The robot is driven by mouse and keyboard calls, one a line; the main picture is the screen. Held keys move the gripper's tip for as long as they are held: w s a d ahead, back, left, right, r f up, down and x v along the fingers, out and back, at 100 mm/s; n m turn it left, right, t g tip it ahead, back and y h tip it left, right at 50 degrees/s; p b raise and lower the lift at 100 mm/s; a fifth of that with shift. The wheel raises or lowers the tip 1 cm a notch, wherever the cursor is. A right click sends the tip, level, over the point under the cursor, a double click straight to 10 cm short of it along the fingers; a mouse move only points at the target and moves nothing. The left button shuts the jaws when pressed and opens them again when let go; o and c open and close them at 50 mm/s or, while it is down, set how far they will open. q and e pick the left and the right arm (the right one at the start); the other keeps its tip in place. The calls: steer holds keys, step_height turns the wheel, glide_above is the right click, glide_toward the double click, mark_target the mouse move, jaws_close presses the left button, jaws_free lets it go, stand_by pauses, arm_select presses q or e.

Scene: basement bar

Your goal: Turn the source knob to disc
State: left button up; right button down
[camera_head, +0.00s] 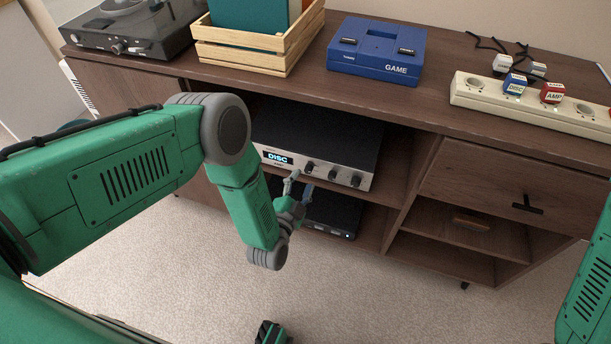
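The silver-fronted amplifier (318,140) with a black top sits on the open upper shelf of the wooden cabinet. Its small display (279,158) reads "DISC". Several dark knobs run along its front: one (311,167) nearest the display, one (333,174) in the middle and one (355,181) at the right. I cannot read their labels or pointers. My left gripper (299,184) is just in front of the amplifier, below the display and the nearest knob. Its two fingers show apart with nothing between them; I cannot tell whether they touch the panel. My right gripper is out of view.
A black device (332,211) sits on the shelf below. On the cabinet top (440,107) stand a turntable (133,27), a wooden crate (257,50), a blue GAME console (378,52) and a power strip (473,93) with DISC and AMP plugs.

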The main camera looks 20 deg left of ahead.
arm_select(q)
steer(key=s, duration=0.9)
steer(key=shift+a, duration=0.2)
steer(key=shift+r, duration=0.1)
steer(key=s+a+r+n+g+p, duration=0.1)
steer(key=s+a+r+n+g, duration=0.1)
steer(key=s+g, duration=0.3)
steer(key=s+a+r+n+g+p, duration=0.2)
steer(key=s+a+n+g, duration=0.2)
steer(key=s, duration=0.7)
steer(key=s+a+r+n+g+y+p, duration=0.1)
steer(key=s+a+r+n+g, duration=0.2)
steer(key=s+g, duration=0.5)
steer(key=shift+s+a+n+p, duration=0.2)
steer(key=shift+a+n+p, duration=0.2)
steer(key=shift+a, duration=0.45)
steer(key=shift+o, duration=0.5)
steer(key=shift+w, duration=0.1)
